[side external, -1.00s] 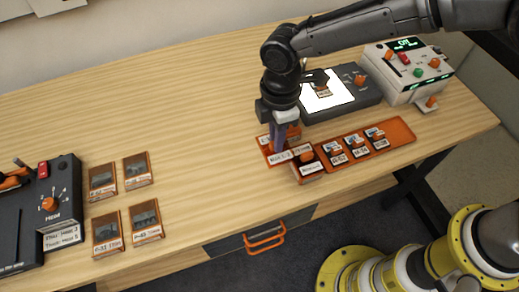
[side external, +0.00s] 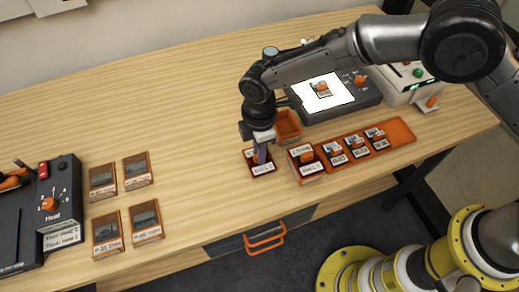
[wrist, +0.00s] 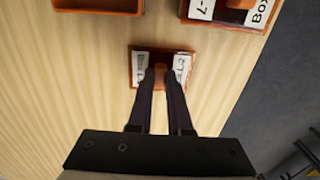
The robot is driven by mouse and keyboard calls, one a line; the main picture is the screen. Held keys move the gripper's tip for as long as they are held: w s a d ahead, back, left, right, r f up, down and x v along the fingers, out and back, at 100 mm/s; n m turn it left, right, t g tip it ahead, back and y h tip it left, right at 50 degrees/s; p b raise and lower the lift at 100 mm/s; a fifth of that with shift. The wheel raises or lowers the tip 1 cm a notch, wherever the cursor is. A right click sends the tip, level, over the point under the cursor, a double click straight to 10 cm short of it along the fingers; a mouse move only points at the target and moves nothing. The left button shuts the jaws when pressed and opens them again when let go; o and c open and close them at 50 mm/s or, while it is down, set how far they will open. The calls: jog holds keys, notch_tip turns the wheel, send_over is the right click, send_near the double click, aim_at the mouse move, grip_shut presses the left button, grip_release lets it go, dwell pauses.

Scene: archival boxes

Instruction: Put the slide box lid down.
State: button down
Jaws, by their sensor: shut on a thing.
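The slide box lid (side external: 262,170) is a small dark red-orange piece with white labels along two sides. It also shows in the wrist view (wrist: 138,70). My gripper (side external: 261,156) points down over it; in the wrist view its fingertips (wrist: 161,72) are shut on the small orange knob at the lid's middle. The lid is level, at or just above the bare wood; I cannot tell whether it touches. The open orange slide box (side external: 288,126) stands behind and to the right of the lid, apart from it.
A closed labelled box (side external: 305,165) stands close right of the lid, beside an orange tray (side external: 399,131) with several slide pieces. A light box (side external: 325,92) stands behind. Several slides (side external: 104,180) lie left. Wood (side external: 195,150) between is clear.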

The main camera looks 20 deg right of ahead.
jog(key=shift+f, duration=0.1)
jog(key=c, duration=0.8)
grip_release()
jog(key=shift+c, duration=0.2)
notch_tip(320, 180, up, 12)
